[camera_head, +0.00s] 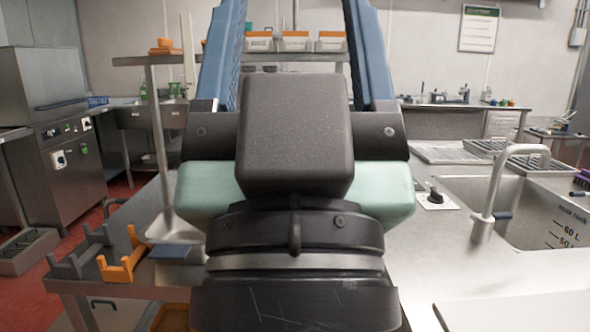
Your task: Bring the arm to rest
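My gripper (296,15) fills the middle of the head view, seen from behind. Its black wrist and housing are at the bottom and centre, with pale green sides. Two long blue fingers reach up and stand wide apart. Nothing shows between the visible parts of the fingers except the background. The housing hides much of the steel worktop (450,240) below and behind it.
A steel sink (545,205) with a curved tap (497,190) is at the right. An orange holder (122,262) and a grey holder (75,260) stand on the left worktop edge. Several orange-topped bins (295,42) sit on a rear shelf. Red floor (25,285) is open at the far left.

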